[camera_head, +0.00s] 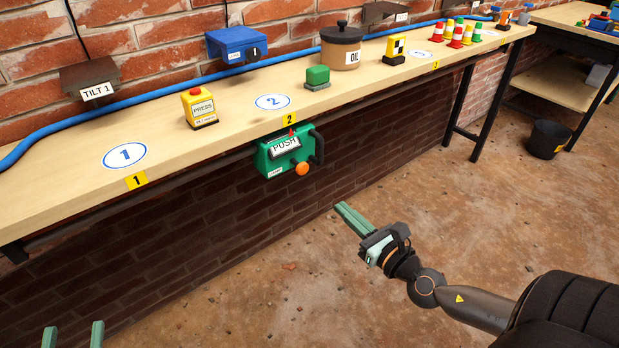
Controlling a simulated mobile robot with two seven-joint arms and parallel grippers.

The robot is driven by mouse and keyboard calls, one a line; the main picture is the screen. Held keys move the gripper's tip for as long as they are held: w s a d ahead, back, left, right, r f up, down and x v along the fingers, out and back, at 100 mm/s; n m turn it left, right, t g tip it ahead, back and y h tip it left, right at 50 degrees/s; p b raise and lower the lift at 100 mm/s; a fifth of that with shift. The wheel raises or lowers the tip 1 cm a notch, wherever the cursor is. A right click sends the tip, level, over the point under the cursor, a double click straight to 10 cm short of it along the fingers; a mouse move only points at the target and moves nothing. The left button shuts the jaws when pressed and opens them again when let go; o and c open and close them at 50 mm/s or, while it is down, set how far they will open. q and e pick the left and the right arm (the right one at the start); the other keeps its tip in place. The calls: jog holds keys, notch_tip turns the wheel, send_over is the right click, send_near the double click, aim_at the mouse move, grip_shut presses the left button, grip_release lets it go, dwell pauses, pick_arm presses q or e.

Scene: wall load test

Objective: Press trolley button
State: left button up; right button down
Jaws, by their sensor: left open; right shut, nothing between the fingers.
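A green trolley-like unit (275,160) marked PUSH sits at the front edge of the bench by the yellow tag 2. It has a black handle (317,148) on its right and a round orange knob (302,169) low on its front. A yellow box with a red top button (200,109), labelled PRESS, stands on the bench between circles 1 and 2. I cannot tell which button the task means. My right gripper (339,207) is shut and empty, below and right of the green unit, apart from it. My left gripper (73,335) is open at the bottom left edge, touching nothing visible.
The long wooden bench (60,200) runs along a brick wall. On it stand a green block (317,77), an OIL pot (341,50), a yellow-black marker block (394,50) and several striped cones. A black bin (547,139) stands on the floor at right. The floor before the bench is clear.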

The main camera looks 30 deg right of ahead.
jog(key=p, duration=0.1)
send_near(302, 171)
jog(key=w, duration=0.5)
jog(key=shift+a+r, duration=0.1)
pick_arm(q)
notch_tip(302, 171, down, 7)
jog(key=n+g+y, duration=0.1)
jog(key=g, duration=0.1)
jog(key=shift+a+g+y, duration=0.2)
jog(key=shift+g+y, duration=0.1)
jog(key=shift+g, duration=0.1)
pick_arm(e)
jog(key=shift+w, duration=0.95)
pick_arm(q)
jog(key=shift+s, duration=0.1)
